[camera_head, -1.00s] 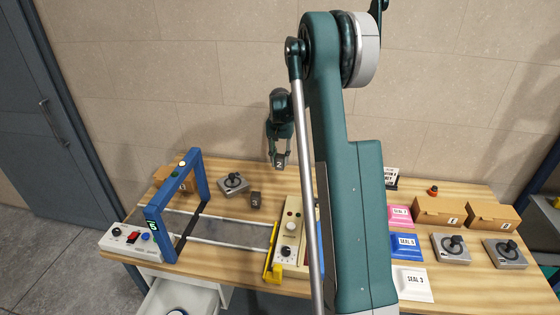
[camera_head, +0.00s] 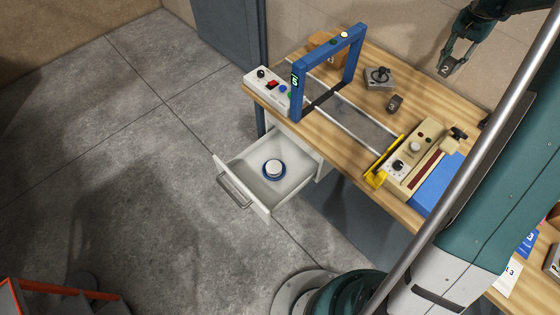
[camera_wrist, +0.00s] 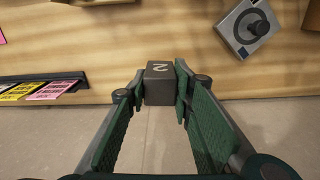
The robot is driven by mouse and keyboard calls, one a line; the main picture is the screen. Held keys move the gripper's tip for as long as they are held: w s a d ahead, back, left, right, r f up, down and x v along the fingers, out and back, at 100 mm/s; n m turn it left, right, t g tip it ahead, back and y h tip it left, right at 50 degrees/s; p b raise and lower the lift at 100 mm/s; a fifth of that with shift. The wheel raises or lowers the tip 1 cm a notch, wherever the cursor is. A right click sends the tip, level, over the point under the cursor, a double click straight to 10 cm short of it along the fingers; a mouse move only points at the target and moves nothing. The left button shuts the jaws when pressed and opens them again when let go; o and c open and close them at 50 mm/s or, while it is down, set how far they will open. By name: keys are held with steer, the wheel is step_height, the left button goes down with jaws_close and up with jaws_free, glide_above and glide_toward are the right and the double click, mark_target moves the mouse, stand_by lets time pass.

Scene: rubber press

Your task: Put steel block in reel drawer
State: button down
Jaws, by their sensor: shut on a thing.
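A dark steel block (camera_wrist: 159,84) marked 2 sits between the fingertips of my gripper (camera_head: 447,66). My gripper is shut on it and holds it above the back edge of the bench, at the upper right of the head view. In the wrist view both fingers of my gripper (camera_wrist: 160,88) press its sides. The drawer (camera_head: 281,204) under the bench's left part is pulled open. A white and blue reel (camera_head: 274,170) lies inside it. A similar dark block (camera_head: 394,104) marked 3 stands on the bench.
A blue arch (camera_head: 298,87) stands over a light track on the bench. A cream control box (camera_head: 412,160) with a yellow guard is right of it. A joystick unit (camera_head: 379,78) sits near the back. Floor beside the open drawer is clear.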

mark_target(452, 60)
step_height(452, 60, up, 12)
steer(key=shift+n, duration=0.3)
steer(key=s+a+b, duration=0.2)
steer(key=a+b, duration=0.1)
steer(key=a, duration=1.3)
steer(key=s+a+r+b, duration=0.1)
steer(key=s+a+b, duration=0.1)
steer(key=a, duration=1.4)
steer(key=s+a+b, duration=0.2)
steer(key=a+b, duration=0.2)
steer(key=a, duration=1.2)
steer(key=shift+a+r+b, duration=0.15)
steer(key=shift+r+b, duration=0.2)
steer(key=shift+r, duration=0.05)
steer(key=s+a+b, duration=0.1)
steer(key=s+a, duration=0.1)
steer(key=a, duration=0.1)
steer(key=s+a, duration=0.2)
steer(key=a, duration=0.1)
steer(key=s+a+b, duration=0.1)
steer(key=s+a, duration=0.1)
steer(key=a, duration=0.2)
steer(key=shift+f+b, duration=0.15)
steer(key=shift+b, duration=0.15)
steer(key=s+a+f+b, duration=0.2)
steer(key=s+a+b, duration=0.3)
steer(key=s+a, duration=1.15)
step_height(452, 60, down, 45)
steer(key=shift+d+r, duration=0.15)
steer(key=shift+d, duration=0.3)
